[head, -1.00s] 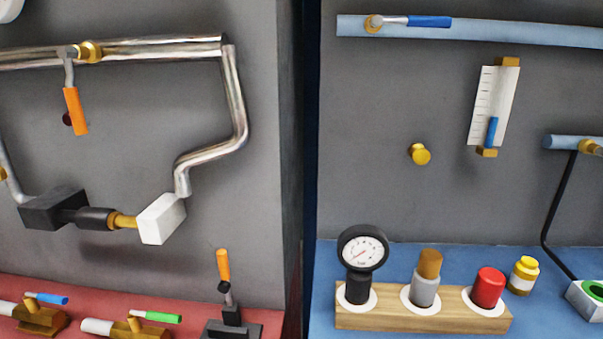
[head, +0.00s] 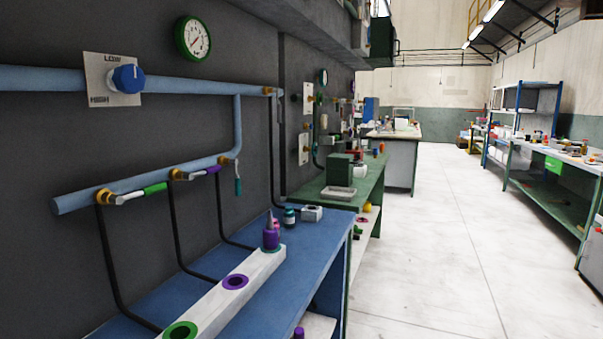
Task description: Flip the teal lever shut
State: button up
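A small lever with a teal handle (head: 238,186) is in the head view, left of centre. It hangs nearly straight down from a brass fitting at the right end of the lower light-blue pipe (head: 140,182) on the dark wall. Beside it on the same pipe are a lever with a purple handle (head: 206,170) and one with a green handle (head: 154,189), both lying roughly along the pipe. My gripper is not in view, and nothing touches the teal lever.
A blue bench (head: 300,262) runs below the levers. Black hoses (head: 180,250) hang from the pipe. A green bench (head: 345,195) stands beyond. The pale floor (head: 430,240) at right is clear.

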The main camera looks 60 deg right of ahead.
aim_at(237, 180)
jog(key=z, duration=0.75)
